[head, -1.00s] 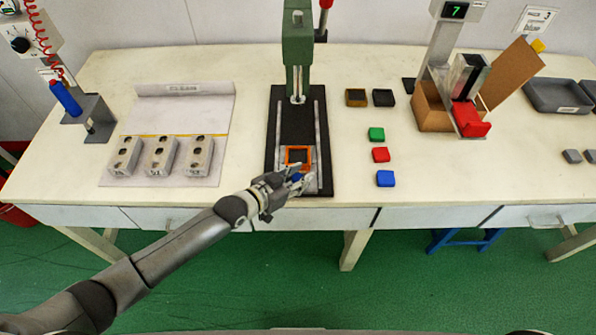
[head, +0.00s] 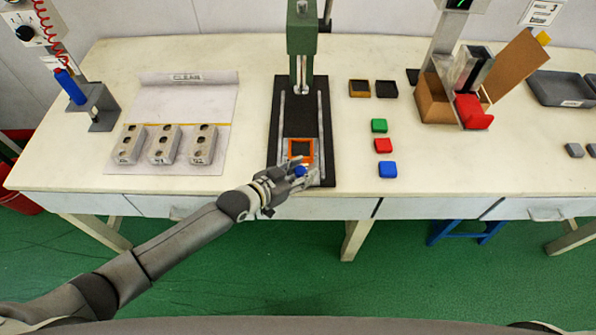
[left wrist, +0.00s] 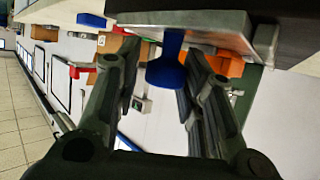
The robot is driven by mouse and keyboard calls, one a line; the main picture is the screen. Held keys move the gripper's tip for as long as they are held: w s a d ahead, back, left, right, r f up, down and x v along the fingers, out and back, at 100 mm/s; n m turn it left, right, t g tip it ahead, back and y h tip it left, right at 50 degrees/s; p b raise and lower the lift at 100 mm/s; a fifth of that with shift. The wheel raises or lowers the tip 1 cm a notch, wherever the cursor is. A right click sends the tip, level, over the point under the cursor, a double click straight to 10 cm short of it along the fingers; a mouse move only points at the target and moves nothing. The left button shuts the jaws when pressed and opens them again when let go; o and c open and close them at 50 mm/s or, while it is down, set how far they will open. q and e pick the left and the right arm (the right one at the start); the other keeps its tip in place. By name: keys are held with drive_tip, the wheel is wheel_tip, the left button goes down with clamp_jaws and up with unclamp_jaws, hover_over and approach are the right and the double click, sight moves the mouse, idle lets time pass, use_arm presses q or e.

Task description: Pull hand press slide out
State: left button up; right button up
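The hand press (head: 302,35) is green and stands at the back of a black base (head: 271,132) with two pale rails. Its slide carries an orange nest (head: 312,150) with a dark centre, near the base's front end. A blue knob (head: 299,171) sticks out at the slide's front. My left gripper (head: 290,177) is at the table's front edge, around the knob. In the left wrist view, the blue knob (left wrist: 167,72) lies between my two fingers, which look apart, with a gap visible on its left side. My right gripper is out of view.
Grey moulds (head: 163,145) stand on a white sheet to the left. Green, red and blue (head: 388,170) pieces lie right of the press. A cardboard box (head: 433,100) and a grey tray (head: 560,88) are farther right. The space before the table is free.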

use_arm(q)
drive_tip(key=v, duration=1.2)
drive_tip(key=shift+f, duration=0.15)
drive_tip(key=s+a+n+g+y, duration=0.35)
drive_tip(key=s+a+y, duration=0.2)
drive_tip(key=s, duration=0.35)
drive_tip(key=s+a+n+g+y, duration=0.2)
drive_tip(key=s+a+n+y, duration=0.2)
drive_tip(key=s+a, duration=0.45)
drive_tip(key=s+d+f+g, duration=0.1)
drive_tip(key=s+f+g, duration=0.15)
drive_tip(key=f, duration=2.45)
drive_tip(key=s+a+f, duration=0.2)
drive_tip(key=s+f, duration=1.4)
drive_tip(key=s, duration=0.1)
drive_tip(key=shift+s+a+m, duration=0.2)
drive_tip(key=shift+a+m, duration=0.15)
drive_tip(key=shift+m, duration=0.1)
